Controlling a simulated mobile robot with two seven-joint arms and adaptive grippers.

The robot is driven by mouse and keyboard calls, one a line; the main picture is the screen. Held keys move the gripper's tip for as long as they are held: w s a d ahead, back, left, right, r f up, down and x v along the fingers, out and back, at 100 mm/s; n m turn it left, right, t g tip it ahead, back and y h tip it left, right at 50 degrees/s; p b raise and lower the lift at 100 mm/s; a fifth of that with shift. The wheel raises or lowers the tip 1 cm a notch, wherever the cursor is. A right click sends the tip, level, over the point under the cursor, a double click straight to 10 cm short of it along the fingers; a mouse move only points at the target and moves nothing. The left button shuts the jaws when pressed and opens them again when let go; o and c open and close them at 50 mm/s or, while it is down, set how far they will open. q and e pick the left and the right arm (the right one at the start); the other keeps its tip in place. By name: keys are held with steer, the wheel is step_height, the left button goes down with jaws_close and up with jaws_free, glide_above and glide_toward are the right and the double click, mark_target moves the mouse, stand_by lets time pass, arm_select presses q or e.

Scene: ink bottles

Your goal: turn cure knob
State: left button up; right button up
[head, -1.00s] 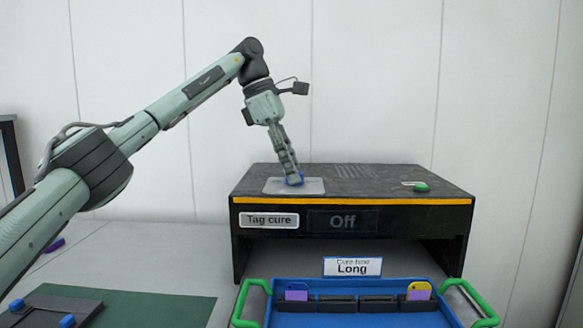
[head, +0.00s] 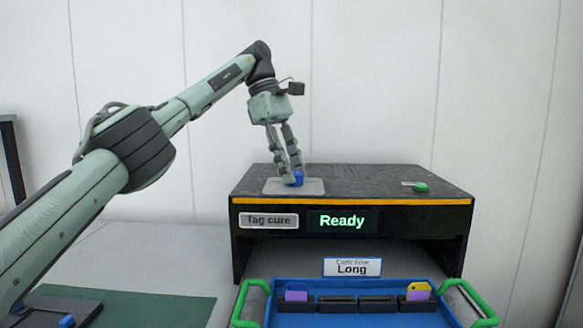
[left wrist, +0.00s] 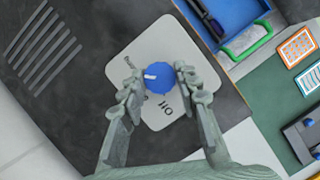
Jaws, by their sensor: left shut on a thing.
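The blue cure knob (head: 298,178) sits on a pale plate (head: 280,187) on top of the black tag cure box (head: 390,220). The box's display (head: 342,221) reads "Ready" in green. My left gripper (head: 292,181) reaches down from above and is shut on the knob, a finger on each side. In the left wrist view, the knob (left wrist: 158,79) shows between the fingers (left wrist: 158,92). Its white mark points left, towards partly hidden lettering; "Off" is printed below right of it. My right gripper is not in view.
A green button (head: 421,187) is at the box top's right. A green mat (head: 150,306) lies at left.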

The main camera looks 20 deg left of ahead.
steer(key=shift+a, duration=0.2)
arm_select(q)
steer(key=o, duration=1.2)
steer(key=shift+c, duration=0.2)
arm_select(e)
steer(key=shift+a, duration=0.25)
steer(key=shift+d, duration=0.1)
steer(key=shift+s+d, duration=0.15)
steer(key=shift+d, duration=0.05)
